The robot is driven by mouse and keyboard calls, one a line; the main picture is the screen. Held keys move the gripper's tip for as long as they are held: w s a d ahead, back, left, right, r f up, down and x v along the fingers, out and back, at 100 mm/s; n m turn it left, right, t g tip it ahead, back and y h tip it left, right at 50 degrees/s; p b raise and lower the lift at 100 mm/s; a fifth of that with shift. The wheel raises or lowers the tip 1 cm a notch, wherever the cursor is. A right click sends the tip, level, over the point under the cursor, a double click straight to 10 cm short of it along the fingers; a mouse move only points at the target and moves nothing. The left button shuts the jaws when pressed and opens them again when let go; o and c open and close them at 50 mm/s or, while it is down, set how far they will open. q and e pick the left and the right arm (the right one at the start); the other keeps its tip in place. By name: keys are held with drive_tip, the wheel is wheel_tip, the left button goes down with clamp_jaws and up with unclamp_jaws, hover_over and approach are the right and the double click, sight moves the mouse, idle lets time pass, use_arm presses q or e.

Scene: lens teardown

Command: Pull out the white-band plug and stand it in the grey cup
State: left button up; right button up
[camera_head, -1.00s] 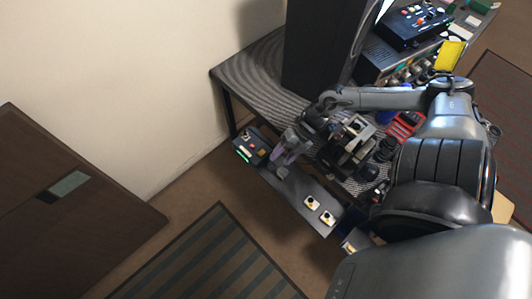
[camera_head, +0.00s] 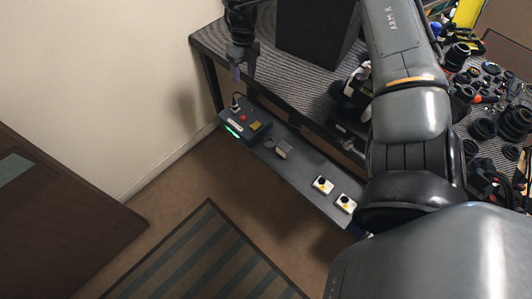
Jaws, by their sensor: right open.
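My right gripper (camera_head: 243,73) hangs fingers-down, open and empty, above the far left end of the shelf. Below it a small dark upright plug (camera_head: 235,102) stands in the back left of a dark blue box (camera_head: 229,121). A pale ring shows at the plug's foot, but it is too small to be sure that it is the white band. The gripper is clear of the plug, with a gap between them. A small grey object (camera_head: 283,148) on the shelf right of the box may be the grey cup; its opening is not clear. My left gripper is not in view.
The box has a red button (camera_head: 243,117), a yellow label (camera_head: 255,126) and a green light (camera_head: 234,130). A black cabinet (camera_head: 312,30) stands on the table behind. My arm covers the table's middle.

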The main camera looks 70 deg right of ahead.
sight(234, 103)
drive_tip(key=shift+n+h, duration=0.7)
drive_tip(key=shift+h, duration=0.1)
drive_tip(key=w+f+b, duration=0.1)
drive_tip(key=b, duration=0.1)
drive_tip(key=w+a+f+b, duration=0.1)
drive_tip(key=f+b, duration=0.1)
drive_tip(key=w+a+f+b, duration=0.1)
drive_tip(key=w+b, duration=0.1)
drive_tip(key=shift+w+a+f, duration=0.1)
drive_tip(key=shift+f, duration=0.1)
drive_tip(key=shift+f+b, duration=0.35)
drive_tip(key=shift+b, duration=0.2)
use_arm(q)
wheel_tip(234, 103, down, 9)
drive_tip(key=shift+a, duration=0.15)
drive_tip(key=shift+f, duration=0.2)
use_arm(e)
drive_tip(key=shift+f, duration=0.2)
drive_tip(key=shift+f+b, duration=0.85)
drive_tip(key=shift+b, duration=0.05)
wheel_tip(234, 103, down, 6)
drive_tip(key=b, duration=0.4)
drive_tip(key=shift+r, duration=0.2)
use_arm(q)
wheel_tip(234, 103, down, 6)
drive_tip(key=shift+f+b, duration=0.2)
drive_tip(key=shift+b, duration=0.25)
use_arm(e)
drive_tip(key=shift+f, duration=0.7)
